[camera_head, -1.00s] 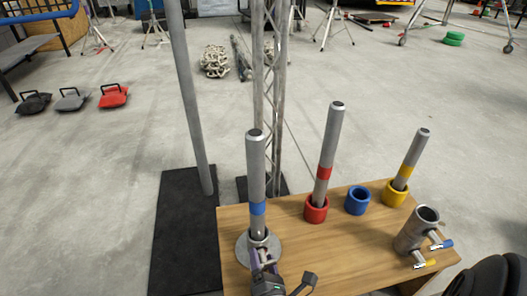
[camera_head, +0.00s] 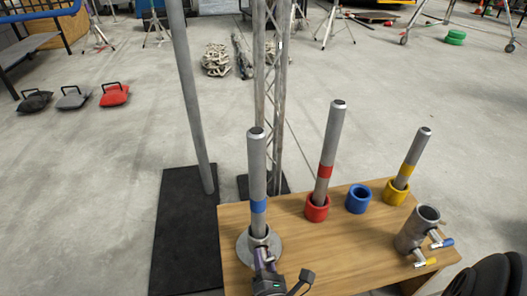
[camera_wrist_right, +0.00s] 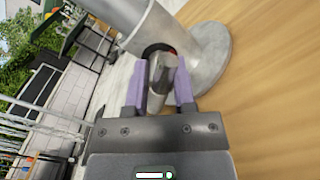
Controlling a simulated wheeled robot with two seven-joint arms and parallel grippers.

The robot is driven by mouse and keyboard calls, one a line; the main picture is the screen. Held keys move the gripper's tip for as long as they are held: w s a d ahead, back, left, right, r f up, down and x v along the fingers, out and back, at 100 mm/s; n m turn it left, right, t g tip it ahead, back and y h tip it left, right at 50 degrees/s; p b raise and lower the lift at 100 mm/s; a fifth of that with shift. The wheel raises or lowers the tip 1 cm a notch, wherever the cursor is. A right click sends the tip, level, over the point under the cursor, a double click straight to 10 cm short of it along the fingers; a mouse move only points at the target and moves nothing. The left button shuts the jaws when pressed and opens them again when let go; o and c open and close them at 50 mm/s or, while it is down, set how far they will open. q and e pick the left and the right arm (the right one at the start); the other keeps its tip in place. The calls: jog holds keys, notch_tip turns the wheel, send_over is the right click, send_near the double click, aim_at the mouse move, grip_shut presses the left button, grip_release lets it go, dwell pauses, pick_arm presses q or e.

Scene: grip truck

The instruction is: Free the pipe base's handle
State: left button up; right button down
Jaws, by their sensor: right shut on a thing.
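The pipe base (camera_head: 273,248) is a round grey metal flange with a short socket, standing on the near left of the wooden table. A grey pipe with a blue band (camera_head: 257,175) stands upright in it. My right gripper (camera_head: 266,262) is at the near side of the base. In the right wrist view its two purple fingers (camera_wrist_right: 158,85) are shut on the base's metal handle (camera_wrist_right: 157,90), which juts from the socket by a dark round collar. The base's flange (camera_wrist_right: 212,60) lies just beyond. My left gripper is in neither view.
The wooden table (camera_head: 300,235) also holds a red cup (camera_head: 317,212) with a red-banded pipe, an empty blue ring (camera_head: 358,199), a yellow cup (camera_head: 396,196) with a yellow-banded pipe, and a metal coupler (camera_head: 411,235) with handles. A tall pole (camera_head: 190,90) rises left of the table.

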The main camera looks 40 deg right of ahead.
jog(key=n, duration=1.2)
jog(key=shift+n, duration=0.3)
jog(key=n+p, duration=0.1)
jog(key=n, duration=0.2)
jog(key=shift+n, duration=0.3)
jog(key=n, duration=0.8)
jog(key=shift+p, duration=0.35)
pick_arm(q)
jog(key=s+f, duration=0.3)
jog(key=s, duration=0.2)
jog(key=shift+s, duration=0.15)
pick_arm(e)
jog(key=shift+n, duration=2.2)
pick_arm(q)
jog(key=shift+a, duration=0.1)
pick_arm(e)
jog(key=shift+c, duration=1.9)
grip_release()
